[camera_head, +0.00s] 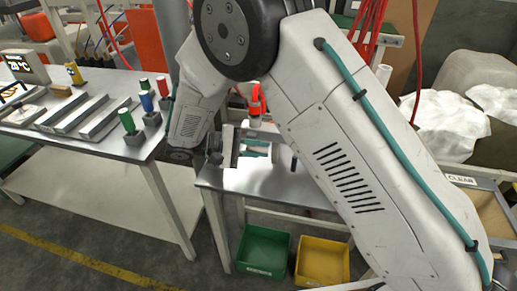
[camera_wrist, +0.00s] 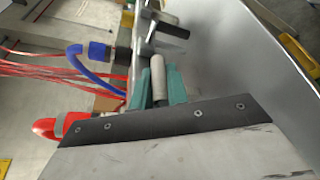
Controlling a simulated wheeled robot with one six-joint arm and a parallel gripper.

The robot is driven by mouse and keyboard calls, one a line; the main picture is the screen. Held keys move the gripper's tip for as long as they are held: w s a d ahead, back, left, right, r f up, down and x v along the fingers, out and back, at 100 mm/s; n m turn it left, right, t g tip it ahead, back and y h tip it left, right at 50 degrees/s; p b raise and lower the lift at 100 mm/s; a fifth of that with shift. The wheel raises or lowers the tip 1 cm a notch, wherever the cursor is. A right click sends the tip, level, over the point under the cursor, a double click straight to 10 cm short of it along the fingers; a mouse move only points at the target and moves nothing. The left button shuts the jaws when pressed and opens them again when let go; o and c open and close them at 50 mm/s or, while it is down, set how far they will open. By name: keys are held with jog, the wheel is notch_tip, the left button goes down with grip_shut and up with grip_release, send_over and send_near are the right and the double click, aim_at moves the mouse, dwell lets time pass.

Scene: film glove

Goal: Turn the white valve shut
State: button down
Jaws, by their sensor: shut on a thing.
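My gripper (camera_wrist: 158,92) is shut on the white valve's handle (camera_wrist: 158,72) in the wrist view. The handle is a pale, rounded bar between my two teal finger pads. Its lower end and the valve body are hidden, so I cannot tell how far it is turned. In the head view my gripper (camera_head: 256,149) is low over the small metal table, partly behind my arm. I cannot make out the white handle there.
A red handle (camera_wrist: 60,125) and a blue handle (camera_wrist: 97,51) are close by in the wrist view, with red cables behind. The small metal table (camera_head: 240,182) has green (camera_head: 263,250) and yellow (camera_head: 322,262) bins below. A long workbench (camera_head: 75,138) stands left.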

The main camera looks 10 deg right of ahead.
dwell(0.3)
jog(key=c, duration=1.4)
grip_release()
jog(key=shift+a, duration=0.1)
jog(key=v, duration=0.7)
jog(key=shift+a, duration=0.35)
